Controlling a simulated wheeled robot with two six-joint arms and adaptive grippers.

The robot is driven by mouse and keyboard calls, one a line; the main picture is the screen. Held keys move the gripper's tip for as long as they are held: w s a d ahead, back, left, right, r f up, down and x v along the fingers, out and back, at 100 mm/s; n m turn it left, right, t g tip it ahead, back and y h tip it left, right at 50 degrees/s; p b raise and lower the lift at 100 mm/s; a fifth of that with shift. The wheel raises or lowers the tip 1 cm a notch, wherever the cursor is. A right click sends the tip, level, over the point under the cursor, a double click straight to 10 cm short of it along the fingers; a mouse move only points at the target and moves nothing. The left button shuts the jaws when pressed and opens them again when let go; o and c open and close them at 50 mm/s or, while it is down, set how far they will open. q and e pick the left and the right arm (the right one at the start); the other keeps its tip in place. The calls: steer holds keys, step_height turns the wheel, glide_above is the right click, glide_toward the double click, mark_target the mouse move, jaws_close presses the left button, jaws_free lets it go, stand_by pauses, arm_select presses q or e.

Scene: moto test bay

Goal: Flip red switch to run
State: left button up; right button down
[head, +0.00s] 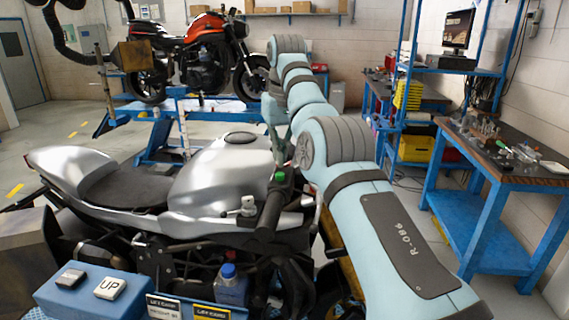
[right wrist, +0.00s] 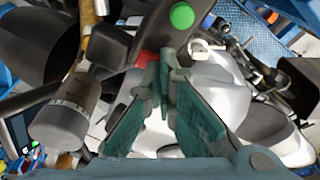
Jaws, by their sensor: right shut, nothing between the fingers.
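The red switch (right wrist: 146,58) shows in the right wrist view as a small red piece on the dark handlebar control housing (right wrist: 112,44), below the round green button (right wrist: 182,15). My right gripper (right wrist: 164,62) is shut and empty, its teal fingertips right beside the red switch and partly covering it. I cannot tell whether they touch it. In the head view the right gripper (head: 281,150) points down above the handlebar, just past the green button (head: 280,177). The red switch cannot be made out there. My left gripper is not in view.
The silver motorcycle (head: 215,170) fills the middle. A blue lift control box with an UP button (head: 110,288) and a blue-capped bottle (head: 230,285) are at the front. A blue workbench (head: 480,220) stands right, and an orange motorcycle (head: 205,50) sits behind.

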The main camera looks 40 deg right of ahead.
steer(key=shift+r+p, duration=3.55)
steer(key=shift+p, duration=0.1)
steer(key=shift+f, duration=0.15)
steer(key=shift+w, duration=0.1)
